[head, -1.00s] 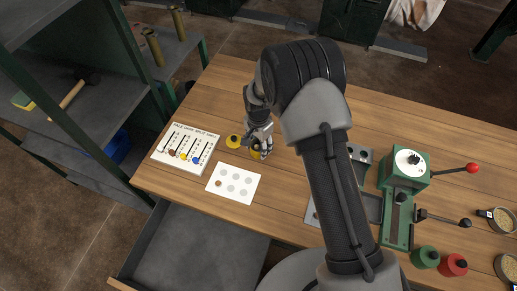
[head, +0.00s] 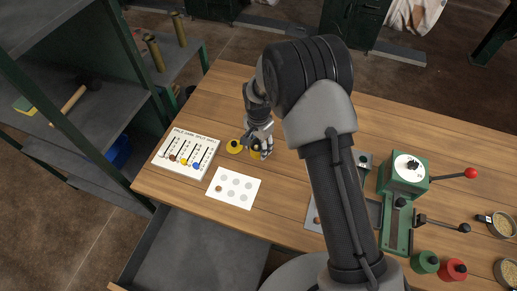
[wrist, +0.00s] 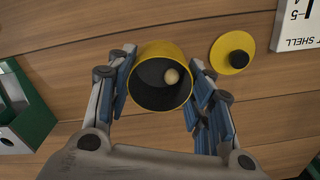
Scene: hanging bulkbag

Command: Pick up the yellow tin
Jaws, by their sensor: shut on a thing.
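The yellow tin (wrist: 162,49) stands open-topped between my two fingers in the wrist view. Its inside is dark and holds one small pale round thing (wrist: 171,76). In the head view the tin (head: 255,155) shows only in small part beneath my gripper (head: 259,150). My gripper (wrist: 161,86) is shut on the tin, with one finger on each side. The yellow lid (wrist: 232,53) with a black knob lies on the table beside the tin; it also shows in the head view (head: 234,146). I cannot tell whether the tin touches the table.
A white card with grey circles (head: 234,202) and a printed white board with coloured beads (head: 187,149) lie on the wooden table (head: 290,225). A green press (head: 403,175) with levers, and green (head: 426,262) and red (head: 453,269) tins, stand right. An open drawer is in front.

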